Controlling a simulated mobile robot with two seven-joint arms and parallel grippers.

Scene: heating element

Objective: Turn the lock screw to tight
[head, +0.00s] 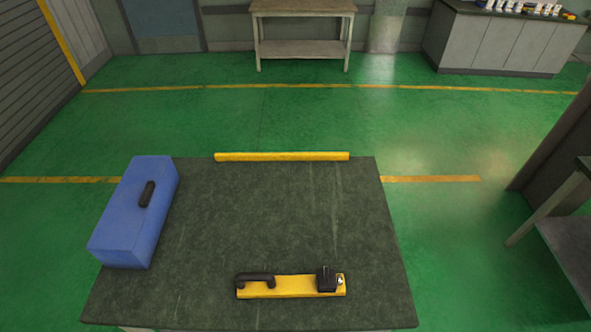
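A yellow bar-shaped device (298,286) lies near the front edge of the dark table, right of its middle. A black handle (255,278) is fixed on its left part. A black block (326,280) stands on its right part. A small light-coloured knob, perhaps the lock screw (340,281), shows at the block's right side; it is too small to tell how it is turned. Neither of my grippers is in the head view, and nothing touches the device.
The table (260,220) has a clear middle. A blue case (135,212) with a black handle stands at its left edge. A yellow strip (282,156) lies along the far edge. A workbench (303,28) and grey cabinet (505,40) stand far behind; another bench (570,235) is at right.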

